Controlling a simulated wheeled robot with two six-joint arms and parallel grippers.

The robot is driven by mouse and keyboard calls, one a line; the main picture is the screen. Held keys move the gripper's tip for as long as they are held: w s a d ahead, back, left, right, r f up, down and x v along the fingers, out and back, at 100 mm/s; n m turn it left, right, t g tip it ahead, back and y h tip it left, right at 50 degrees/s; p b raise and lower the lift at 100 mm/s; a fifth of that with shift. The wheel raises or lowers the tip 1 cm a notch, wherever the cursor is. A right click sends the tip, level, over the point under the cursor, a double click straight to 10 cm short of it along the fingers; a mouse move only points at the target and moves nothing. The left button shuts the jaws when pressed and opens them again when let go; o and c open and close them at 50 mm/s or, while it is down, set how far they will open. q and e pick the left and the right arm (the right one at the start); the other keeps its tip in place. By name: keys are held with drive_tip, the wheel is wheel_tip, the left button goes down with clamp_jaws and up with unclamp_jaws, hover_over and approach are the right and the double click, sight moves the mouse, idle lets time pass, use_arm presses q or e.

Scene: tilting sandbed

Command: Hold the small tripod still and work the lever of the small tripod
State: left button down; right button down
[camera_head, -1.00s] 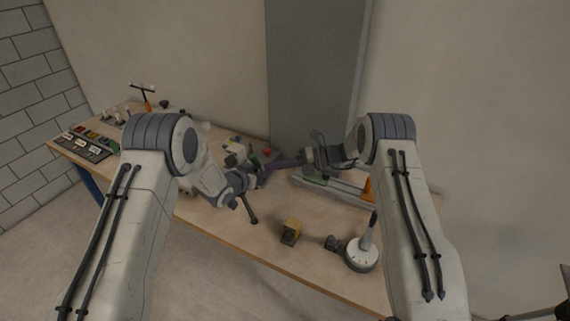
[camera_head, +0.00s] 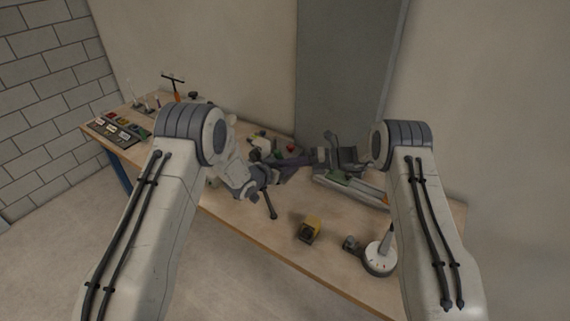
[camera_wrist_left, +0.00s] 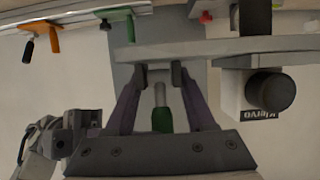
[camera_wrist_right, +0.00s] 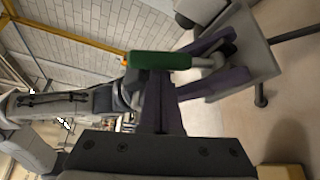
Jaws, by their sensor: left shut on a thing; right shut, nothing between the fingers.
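The small tripod is partly hidden behind my left arm in the head view, where one dark leg (camera_head: 270,205) shows. Its grey body (camera_wrist_left: 220,47) spans the left wrist view and also shows at the upper right of the right wrist view (camera_wrist_right: 255,55). In the right wrist view, the green handle (camera_wrist_right: 160,61) lies across, just beyond the tips of my right gripper (camera_wrist_right: 160,82). The right gripper is shut and empty; contact with the handle is unclear.
A switch panel (camera_head: 118,130) is at far left.

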use_arm(q)
drive_tip(key=shift+r, duration=0.1)
use_arm(e)
drive_tip(key=shift+w+d+r+m+y, duration=0.2)
drive_tip(key=shift+w+m+y, duration=0.1)
drive_tip(key=shift+m, duration=0.1)
drive_tip(key=shift+w+d+r+m+y, duration=0.25)
drive_tip(key=shift+w+d+m+y, duration=0.15)
drive_tip(key=shift+w+m, duration=0.1)
drive_tip(key=shift+w+d+r, duration=0.15)
drive_tip(key=shift+w+d, duration=0.45)
drive_tip(key=shift+w, duration=0.2)
drive_tip(key=shift+w+d, duration=0.45)
drive_tip(key=shift+w, duration=0.25)
drive_tip(key=shift+w+d+f, duration=0.1)
drive_tip(key=shift+f, duration=0.1)
drive_tip(key=s+d, duration=0.1)
drive_tip(key=d, duration=0.6)
drive_tip(key=shift+d+r, duration=0.15)
drive_tip(key=shift+r, duration=0.2)
drive_tip(key=shift+g, duration=0.4)
